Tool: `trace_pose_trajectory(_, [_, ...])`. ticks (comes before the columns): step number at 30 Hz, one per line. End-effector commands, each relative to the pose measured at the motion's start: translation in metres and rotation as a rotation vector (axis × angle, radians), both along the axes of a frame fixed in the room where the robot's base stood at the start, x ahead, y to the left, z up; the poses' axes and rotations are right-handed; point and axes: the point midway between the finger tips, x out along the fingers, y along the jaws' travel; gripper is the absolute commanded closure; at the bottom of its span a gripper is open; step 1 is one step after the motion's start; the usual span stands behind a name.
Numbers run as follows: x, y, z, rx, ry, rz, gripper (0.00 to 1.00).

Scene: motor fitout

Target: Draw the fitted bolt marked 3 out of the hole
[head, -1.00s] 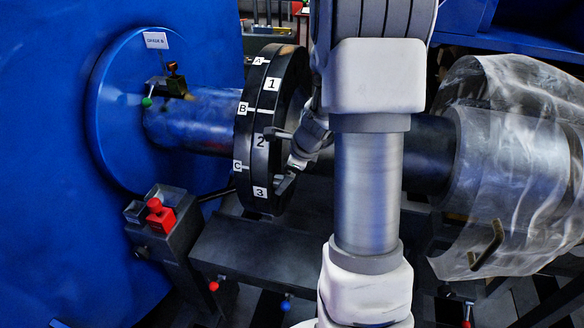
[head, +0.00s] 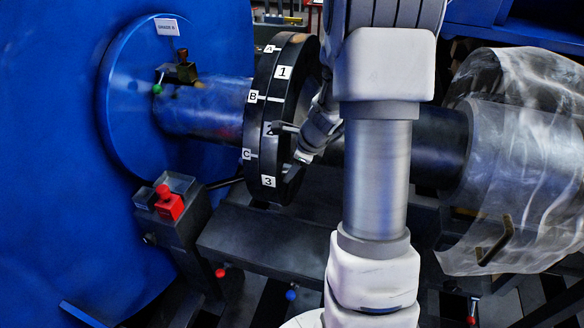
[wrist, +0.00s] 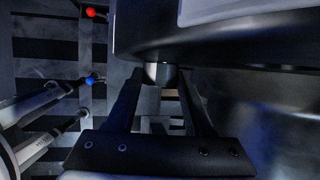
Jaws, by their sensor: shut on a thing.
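The black coupling flange (head: 262,118) stands upright on the shaft in the head view, with white number tags 1, 2 and 3 on its rim. Tag 3 (head: 268,181) is at the bottom of the rim. My gripper (wrist: 162,76) is at the flange's right face, near tags 2 and 3. In the wrist view its two fingers close on a short silvery bolt end (wrist: 160,73), which shows right against the dark flange edge. The bolt's shank and the hole are hidden. In the head view the bolt cannot be made out behind my gripper.
A blue housing (head: 60,150) fills the left. A clear guard (head: 520,150) surrounds the shaft at the right. Red and blue knobs (head: 291,294) sit on the frame below.

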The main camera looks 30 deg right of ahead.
Motion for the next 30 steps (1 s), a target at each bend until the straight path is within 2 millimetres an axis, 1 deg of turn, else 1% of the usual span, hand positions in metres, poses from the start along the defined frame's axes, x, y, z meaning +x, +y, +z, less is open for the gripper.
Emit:
trace_pose_trajectory(12, [0.0, -0.001, 0.001, -0.001, -0.003, -0.001, 1.0])
trace_pose_trajectory(30, [-0.015, -0.017, 0.001, -0.001, -0.003, -0.001, 1.0])
